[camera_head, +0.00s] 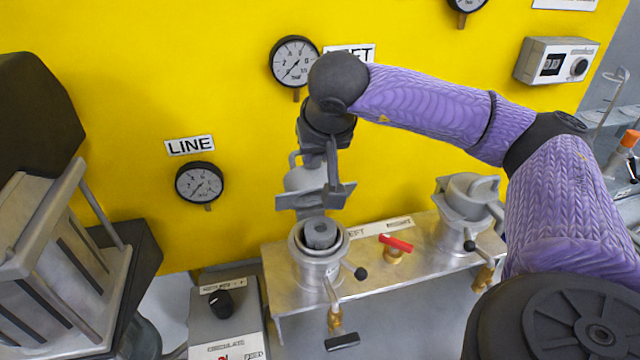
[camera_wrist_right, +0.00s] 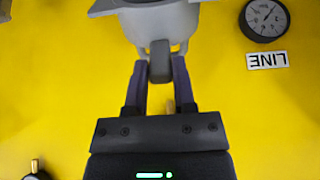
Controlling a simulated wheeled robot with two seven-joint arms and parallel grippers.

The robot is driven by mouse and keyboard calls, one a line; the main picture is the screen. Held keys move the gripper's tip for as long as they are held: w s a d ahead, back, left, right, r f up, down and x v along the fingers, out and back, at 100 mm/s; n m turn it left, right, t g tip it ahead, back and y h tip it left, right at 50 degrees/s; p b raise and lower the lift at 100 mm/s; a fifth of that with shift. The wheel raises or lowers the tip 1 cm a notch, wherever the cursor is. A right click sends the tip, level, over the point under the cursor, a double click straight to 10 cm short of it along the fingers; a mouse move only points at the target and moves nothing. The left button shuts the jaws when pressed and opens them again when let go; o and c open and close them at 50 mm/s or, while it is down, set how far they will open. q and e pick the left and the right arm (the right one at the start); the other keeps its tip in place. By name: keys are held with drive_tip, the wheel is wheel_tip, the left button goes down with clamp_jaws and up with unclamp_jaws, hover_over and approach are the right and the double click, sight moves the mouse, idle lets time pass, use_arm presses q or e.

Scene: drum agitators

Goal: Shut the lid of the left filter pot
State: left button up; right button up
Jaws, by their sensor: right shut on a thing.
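The left filter pot (camera_head: 318,262) is a grey metal cup on the steel bench, its mouth open with a dark grey round insert inside. Its grey lid (camera_head: 303,181) stands raised behind the mouth, tilted up against the yellow wall side. My right gripper (camera_head: 335,188) is at the raised lid, partly in front of it. In the right wrist view, the fingers (camera_wrist_right: 159,75) are shut on the grey tab of the lid (camera_wrist_right: 160,22). The hinge is largely hidden. My left gripper is not in view.
A second filter pot (camera_head: 462,225) stands to the right on the bench (camera_head: 365,285). A red valve handle (camera_head: 396,242) sits between the pots. A control box (camera_head: 225,318) is at lower left. Gauges (camera_head: 294,62) are on the yellow wall behind.

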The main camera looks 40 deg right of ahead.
drive_tip(key=shift+s+a+f+b, duration=0.25)
drive_tip(key=shift+s+f, duration=0.05)
drive_tip(key=shift+s, duration=0.2)
drive_tip(key=shift+s+a+f+b, duration=0.2)
drive_tip(key=shift+s+a+f, duration=0.1)
drive_tip(key=shift+s, duration=0.2)
drive_tip(key=shift+s+a, duration=0.1)
drive_tip(key=shift+s, duration=0.1)
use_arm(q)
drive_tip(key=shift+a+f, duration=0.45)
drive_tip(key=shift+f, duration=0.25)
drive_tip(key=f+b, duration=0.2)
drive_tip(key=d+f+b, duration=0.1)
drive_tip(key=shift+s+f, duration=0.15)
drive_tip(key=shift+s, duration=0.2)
use_arm(e)
drive_tip(key=s+f, duration=0.1)
drive_tip(key=s+a+f, duration=0.1)
drive_tip(key=s, duration=0.1)
drive_tip(key=shift+s+a+f, duration=0.1)
drive_tip(key=shift+a+f, duration=0.25)
drive_tip(key=shift+f, duration=0.05)
